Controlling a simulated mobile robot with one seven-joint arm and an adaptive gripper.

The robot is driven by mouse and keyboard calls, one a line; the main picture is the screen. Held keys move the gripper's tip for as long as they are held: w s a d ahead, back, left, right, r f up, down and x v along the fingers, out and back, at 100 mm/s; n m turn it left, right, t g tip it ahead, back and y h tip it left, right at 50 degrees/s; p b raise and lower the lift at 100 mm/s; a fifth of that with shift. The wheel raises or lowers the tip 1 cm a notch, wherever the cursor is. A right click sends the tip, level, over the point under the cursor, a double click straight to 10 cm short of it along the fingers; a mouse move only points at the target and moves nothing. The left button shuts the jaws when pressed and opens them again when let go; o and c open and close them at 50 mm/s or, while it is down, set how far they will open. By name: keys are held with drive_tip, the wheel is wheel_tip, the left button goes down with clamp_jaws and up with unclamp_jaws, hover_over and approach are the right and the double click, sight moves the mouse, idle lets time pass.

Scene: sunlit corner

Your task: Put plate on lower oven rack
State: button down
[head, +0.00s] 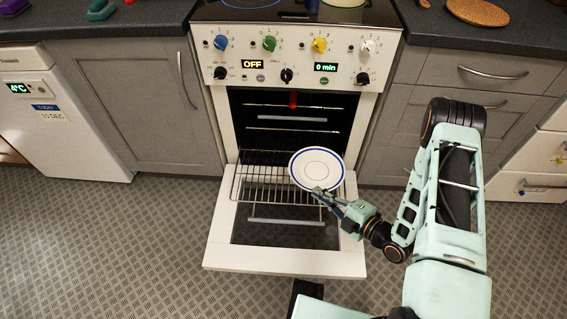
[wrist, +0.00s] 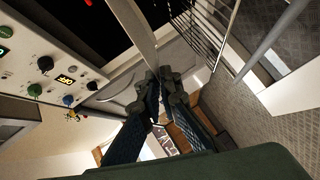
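The plate (head: 318,162) is white with a blue ring and shows in the head view over the right part of the pulled-out oven rack (head: 255,187). I cannot tell whether it touches the rack. My gripper (head: 320,191) is at the plate's near rim, with its fingers closed on that rim. In the wrist view, the fingers (wrist: 165,82) are close together, and the plate's outline there is hard to make out. The rack's wires also show at the top right of the wrist view (wrist: 208,28). The plate hides part of the rack's right side.
The oven door (head: 345,260) is folded down below the rack. The oven's dark inside (head: 270,110) is open, with more bars higher up. The control panel (head: 290,60) is above it. Grey cabinets (head: 150,105) flank the oven. Patterned floor (head: 110,240) is clear at left.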

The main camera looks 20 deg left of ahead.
drive_tip(key=b, duration=0.4)
hover_over(282, 196)
drive_tip(key=f, duration=0.9)
drive_tip(key=shift+s+d, duration=0.1)
drive_tip(key=shift+d, duration=0.3)
drive_tip(key=shift+a+f, duration=0.15)
drive_tip(key=shift+f, duration=0.1)
drive_tip(key=f, duration=0.1)
drive_tip(key=f+b, duration=0.1)
drive_tip(key=f, duration=0.1)
drive_tip(key=shift+a+f+b, duration=0.25)
drive_tip(key=shift+f+b, duration=0.1)
drive_tip(key=shift+r, duration=0.1)
drive_tip(key=c, duration=2.5)
unclamp_jaws()
drive_tip(key=shift+c, duration=0.2)
drive_tip(key=shift+o, duration=0.6)
